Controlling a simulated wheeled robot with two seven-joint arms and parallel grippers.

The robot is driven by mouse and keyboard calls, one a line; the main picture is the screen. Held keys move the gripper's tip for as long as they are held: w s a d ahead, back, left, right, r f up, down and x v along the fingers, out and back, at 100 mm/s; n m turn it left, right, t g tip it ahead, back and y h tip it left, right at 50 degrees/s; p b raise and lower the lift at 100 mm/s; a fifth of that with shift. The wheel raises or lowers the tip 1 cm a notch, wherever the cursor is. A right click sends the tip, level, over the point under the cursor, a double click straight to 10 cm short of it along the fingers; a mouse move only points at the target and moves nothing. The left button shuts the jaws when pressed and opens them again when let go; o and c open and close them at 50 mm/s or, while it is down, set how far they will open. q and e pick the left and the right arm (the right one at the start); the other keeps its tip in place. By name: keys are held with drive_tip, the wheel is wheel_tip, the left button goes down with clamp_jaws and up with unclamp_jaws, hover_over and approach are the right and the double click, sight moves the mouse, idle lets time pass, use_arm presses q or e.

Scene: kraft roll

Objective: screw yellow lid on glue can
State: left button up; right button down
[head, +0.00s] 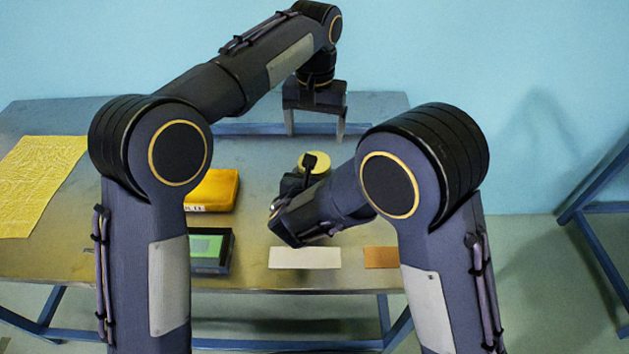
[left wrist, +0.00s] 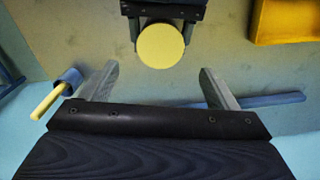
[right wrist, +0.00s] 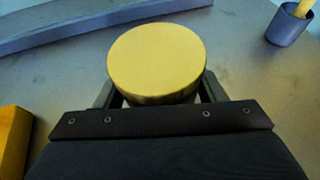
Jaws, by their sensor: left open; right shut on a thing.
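The round yellow lid (head: 314,160) is level, top up, at the right gripper near the middle of the table. It also shows in the left wrist view (left wrist: 160,46) and the right wrist view (right wrist: 157,60). My right gripper (right wrist: 160,92) is shut, its fingers on either side just below the lid's rim. The glue can's body is hidden under the lid, and I cannot tell how tightly the lid sits. My left gripper (head: 315,134) is open and empty, pointing down above and beyond the lid. Its fingers (left wrist: 158,72) show apart in the left wrist view.
A yellow patterned sheet (head: 40,180) lies at left. An orange-yellow block (head: 213,190) and a dark box with a green top (head: 210,248) are left of the right gripper. White (head: 305,258) and brown (head: 381,258) cards lie in front. A blue cup (right wrist: 288,27) holds a yellow stick.

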sight(328, 174)
use_arm(q)
drive_tip(key=n, duration=0.7)
drive_tip(key=shift+f, duration=0.1)
drive_tip(key=shift+f, duration=3.9)
drive_tip(key=shift+c, duration=0.4)
